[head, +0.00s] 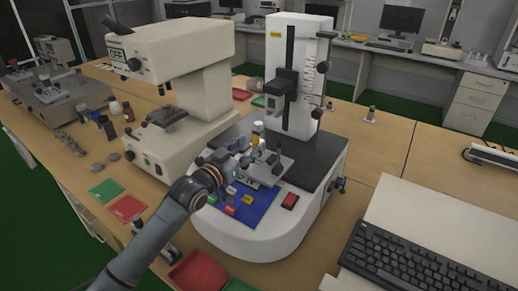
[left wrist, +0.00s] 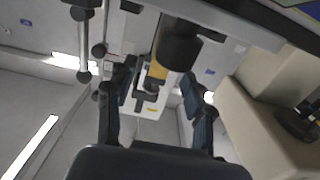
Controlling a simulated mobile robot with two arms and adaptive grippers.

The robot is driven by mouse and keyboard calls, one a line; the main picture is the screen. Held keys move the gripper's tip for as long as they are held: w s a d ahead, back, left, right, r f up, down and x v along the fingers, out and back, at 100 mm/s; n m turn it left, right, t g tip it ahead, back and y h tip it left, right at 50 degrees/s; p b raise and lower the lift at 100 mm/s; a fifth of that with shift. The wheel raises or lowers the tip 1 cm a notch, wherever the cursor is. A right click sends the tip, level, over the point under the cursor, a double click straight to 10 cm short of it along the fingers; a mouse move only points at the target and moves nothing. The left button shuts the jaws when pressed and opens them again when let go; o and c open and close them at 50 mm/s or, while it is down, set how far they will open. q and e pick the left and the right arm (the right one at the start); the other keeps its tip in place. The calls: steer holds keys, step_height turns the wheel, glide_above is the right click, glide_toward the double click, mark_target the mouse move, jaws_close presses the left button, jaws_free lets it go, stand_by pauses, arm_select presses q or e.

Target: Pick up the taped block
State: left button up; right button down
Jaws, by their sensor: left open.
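My left arm comes in from the lower left in the head view. Which one is taped is too small to tell. My right gripper is not in view.
The tall white test stand (head: 306,62) rises behind the gripper. A beige microscope (head: 172,60) stands close on the left. A red switch (head: 290,201) is right of the mat. A red tray (head: 200,272) and a keyboard (head: 415,262) are in front.

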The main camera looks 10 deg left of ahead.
mark_target(259, 140)
arm_select(q)
steer(key=shift+w+d+r, duration=0.15)
steer(key=shift+w+d, duration=0.05)
steer(key=shift+w, duration=0.35)
steer(key=p+x, duration=0.1)
steer(key=x, duration=0.2)
steer(key=shift+w+d, duration=0.1)
steer(key=shift+w, duration=0.05)
steer(key=shift+w+d, duration=0.15)
steer(key=shift+w, duration=0.25)
steer(key=shift+c, duration=0.8)
jaws_close()
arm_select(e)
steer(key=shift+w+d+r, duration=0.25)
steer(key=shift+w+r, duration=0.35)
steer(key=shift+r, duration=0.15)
